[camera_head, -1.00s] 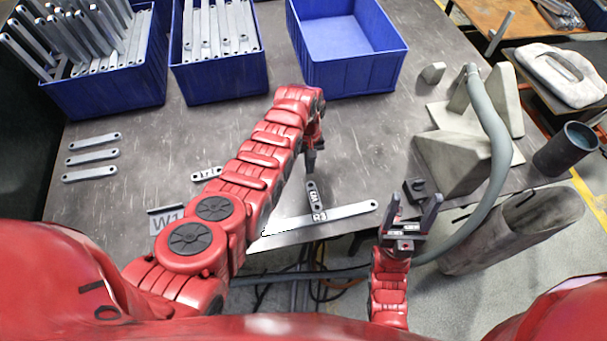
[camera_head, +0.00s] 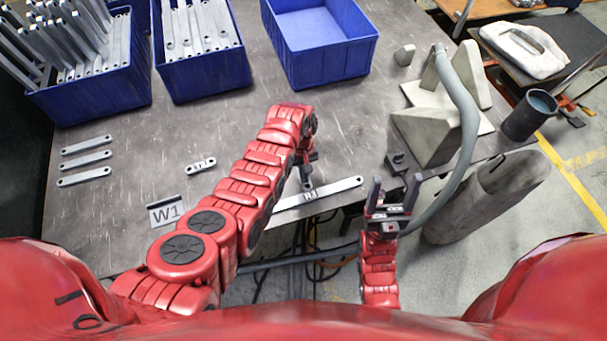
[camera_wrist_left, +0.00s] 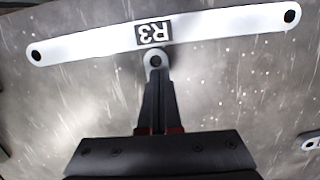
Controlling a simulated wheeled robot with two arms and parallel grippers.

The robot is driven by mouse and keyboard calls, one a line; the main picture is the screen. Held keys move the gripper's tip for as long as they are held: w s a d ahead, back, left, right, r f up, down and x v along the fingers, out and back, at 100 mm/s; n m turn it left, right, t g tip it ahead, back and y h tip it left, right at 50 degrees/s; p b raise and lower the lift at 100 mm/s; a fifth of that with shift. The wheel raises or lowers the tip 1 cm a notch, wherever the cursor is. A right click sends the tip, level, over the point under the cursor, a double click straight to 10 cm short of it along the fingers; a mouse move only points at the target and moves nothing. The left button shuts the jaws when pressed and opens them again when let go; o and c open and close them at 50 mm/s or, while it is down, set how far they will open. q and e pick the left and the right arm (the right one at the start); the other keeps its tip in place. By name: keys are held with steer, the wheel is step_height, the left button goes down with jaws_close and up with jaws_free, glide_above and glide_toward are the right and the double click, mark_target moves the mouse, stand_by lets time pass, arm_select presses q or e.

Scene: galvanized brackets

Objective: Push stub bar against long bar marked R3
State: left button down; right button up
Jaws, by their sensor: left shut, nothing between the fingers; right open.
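The long bar (camera_head: 342,187) lies flat near the table's front edge. Its R3 label shows in the left wrist view, where the bar (camera_wrist_left: 215,27) spans the top. My left gripper (camera_head: 306,180) is shut and empty, its fingertips low over the stub bar. In the left wrist view, the stub bar's rounded end (camera_wrist_left: 155,51) with its hole shows just beyond the left fingertips (camera_wrist_left: 157,84). That end meets or nearly meets the long bar's edge beside the label; I cannot tell if they touch. The fingers hide the rest of the stub. My right gripper (camera_head: 389,197) is open and empty beyond the table's front edge.
Another labelled stub bar (camera_head: 201,165) and a W1 plate (camera_head: 166,211) lie to the left, with several bars behind. Blue bins (camera_head: 324,68) line the back. Grey blocks (camera_head: 425,135) and a hose (camera_head: 467,125) stand at right. The table's middle is clear.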

arm_select(q)
steer(key=shift+s+f, duration=0.25)
steer(key=shift+s, duration=0.05)
steer(key=shift+f, duration=0.15)
steer(key=shift+w+a+f+b, duration=0.1)
steer(key=shift+b, duration=0.35)
steer(key=shift+w+b, duration=0.25)
steer(key=shift+b, duration=0.2)
steer(key=shift+w+a, duration=0.1)
steer(key=shift+r, duration=0.2)
